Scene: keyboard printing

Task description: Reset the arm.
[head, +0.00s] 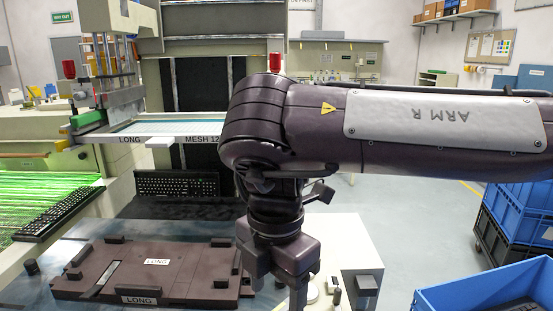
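My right arm (290,125), marked ARM R, reaches in from the right across the middle of the head view and bends down at the elbow. My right gripper (281,262) hangs at the lower middle, just right of the brown fixture, in front of a white-topped cabinet. Its fingertips run toward the bottom edge, and whether they are open or shut is unclear. My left arm and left gripper are not in view.
A brown fixture (190,262) marked LONG lies on the metal table. One black keyboard (178,185) lies behind it, another (60,213) on the green-lit conveyor. A printing frame (165,128) stands behind. Blue crates (520,205) stand right; open floor (405,225) lies between.

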